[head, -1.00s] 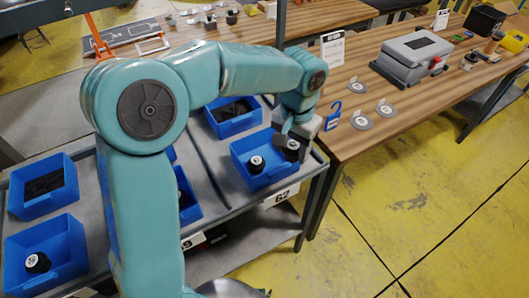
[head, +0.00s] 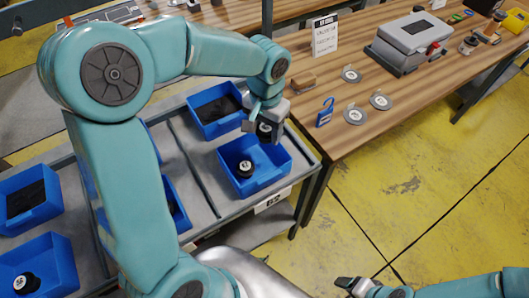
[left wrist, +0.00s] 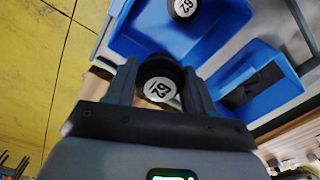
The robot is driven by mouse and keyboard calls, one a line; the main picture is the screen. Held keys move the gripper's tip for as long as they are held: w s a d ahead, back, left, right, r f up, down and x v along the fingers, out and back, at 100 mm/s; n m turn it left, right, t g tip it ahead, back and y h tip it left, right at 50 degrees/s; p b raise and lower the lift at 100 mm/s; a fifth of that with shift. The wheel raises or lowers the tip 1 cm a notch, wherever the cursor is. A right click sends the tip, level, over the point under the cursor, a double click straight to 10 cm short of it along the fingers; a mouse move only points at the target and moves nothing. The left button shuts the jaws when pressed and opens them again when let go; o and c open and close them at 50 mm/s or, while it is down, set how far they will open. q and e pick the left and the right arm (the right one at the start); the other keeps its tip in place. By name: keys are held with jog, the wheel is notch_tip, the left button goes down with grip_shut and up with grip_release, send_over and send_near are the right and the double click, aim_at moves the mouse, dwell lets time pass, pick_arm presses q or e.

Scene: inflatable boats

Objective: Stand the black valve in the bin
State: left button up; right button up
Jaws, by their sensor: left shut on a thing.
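A black valve (head: 264,129) with a white cap face is between the fingers of my left gripper (head: 266,120), which is shut on it. In the left wrist view its cap (left wrist: 160,88) reads 62. The held valve shows at the far rim of a blue bin (head: 272,178); I cannot tell its exact height. Another black valve (head: 246,169) stands upright inside that bin, towards its left, and also shows in the left wrist view (left wrist: 184,7). My right gripper (head: 352,287) is at the bottom edge, away from the bins; its jaw opening is unclear.
More blue bins stand on the grey rack, one behind (head: 215,112) and others to the left (head: 45,258).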

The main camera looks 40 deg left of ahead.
pick_arm(q)
send_over(266, 161)
notch_tip(266, 161, down, 6)
jog(key=shift+s+f, duration=0.1)
jog(key=shift+s, duration=0.05)
notch_tip(266, 161, down, 5)
jog(key=shift+f+b, duration=0.2)
jog(key=shift+b, duration=0.15)
jog(key=o, duration=1)
jog(key=shift+o, duration=0.2)
jog(key=shift+r, duration=0.1)
